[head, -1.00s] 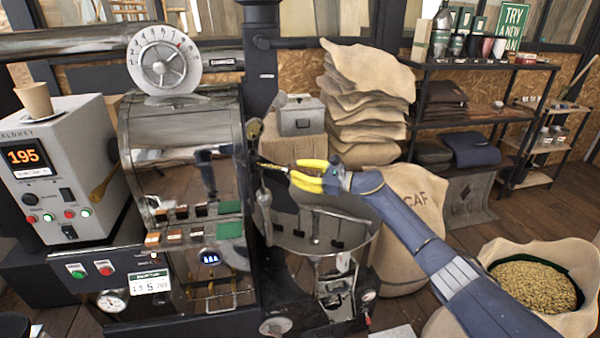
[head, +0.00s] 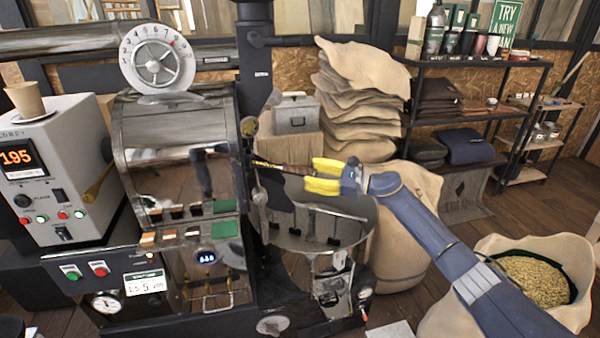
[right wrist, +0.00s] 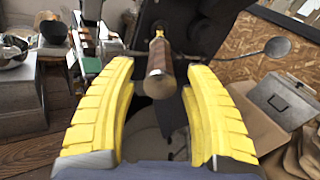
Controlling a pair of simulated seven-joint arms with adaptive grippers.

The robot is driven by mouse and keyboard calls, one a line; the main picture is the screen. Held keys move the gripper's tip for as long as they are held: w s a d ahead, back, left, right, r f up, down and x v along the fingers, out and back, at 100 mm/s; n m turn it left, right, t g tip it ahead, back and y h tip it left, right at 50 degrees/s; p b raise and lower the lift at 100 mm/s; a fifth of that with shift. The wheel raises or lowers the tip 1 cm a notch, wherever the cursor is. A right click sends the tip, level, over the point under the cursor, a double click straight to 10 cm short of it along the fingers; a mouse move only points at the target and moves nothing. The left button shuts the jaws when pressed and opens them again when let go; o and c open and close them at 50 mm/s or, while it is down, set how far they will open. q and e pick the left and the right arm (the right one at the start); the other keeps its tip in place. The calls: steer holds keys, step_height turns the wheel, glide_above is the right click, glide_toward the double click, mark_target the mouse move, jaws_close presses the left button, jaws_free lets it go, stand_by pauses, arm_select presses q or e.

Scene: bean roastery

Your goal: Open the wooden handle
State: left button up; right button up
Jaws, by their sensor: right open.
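The wooden handle (head: 285,168) sticks out from the front of the roaster drum, to the right of the drum's metal body in the head view. In the right wrist view the handle (right wrist: 159,80) is a brown rounded grip on a brass-coloured stem, with its end facing the camera. My right gripper (head: 312,175) is open at the free end of the handle. In the right wrist view its two yellow fingers (right wrist: 157,75) stand on either side of the handle, with gaps on both sides. My left gripper is not in view.
The round cooling tray (head: 345,205) lies below my right gripper. A grey metal box (head: 297,122) stands behind on a wooden block. Stacked sacks (head: 355,110) and a shelf (head: 480,65) stand at the back right. An open sack of beans (head: 490,245) is at the lower right.

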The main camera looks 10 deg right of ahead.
steer(key=shift+v, duration=2.8)
steer(key=shift+c, duration=0.4)
steer(key=shift+h, duration=0.6)
steer(key=d+r, duration=0.1)
steer(key=d, duration=0.2)
steer(key=d+r, duration=0.1)
steer(key=d, duration=0.1)
steer(key=shift+s+d+r, duration=0.15)
steer(key=shift+r, duration=0.2)
steer(key=c, duration=0.6)
steer(key=shift+m+g+h, duration=0.5)
steer(key=shift+h, duration=0.4)
steer(key=v, duration=0.6)
steer(key=shift+s, duration=0.2)
jaws_close()
steer(key=w+a+f+m, duration=0.1)
steer(key=w+a+f, duration=0.1)
steer(key=a, duration=0.4)
steer(key=w+a+f+m, duration=0.1)
steer(key=w+a, duration=0.2)
steer(key=a, duration=0.3)
steer(key=shift+w+a+f+g, duration=0.2)
steer(key=shift+w+f+g, duration=0.05)
steer(key=shift+f+g, duration=0.15)
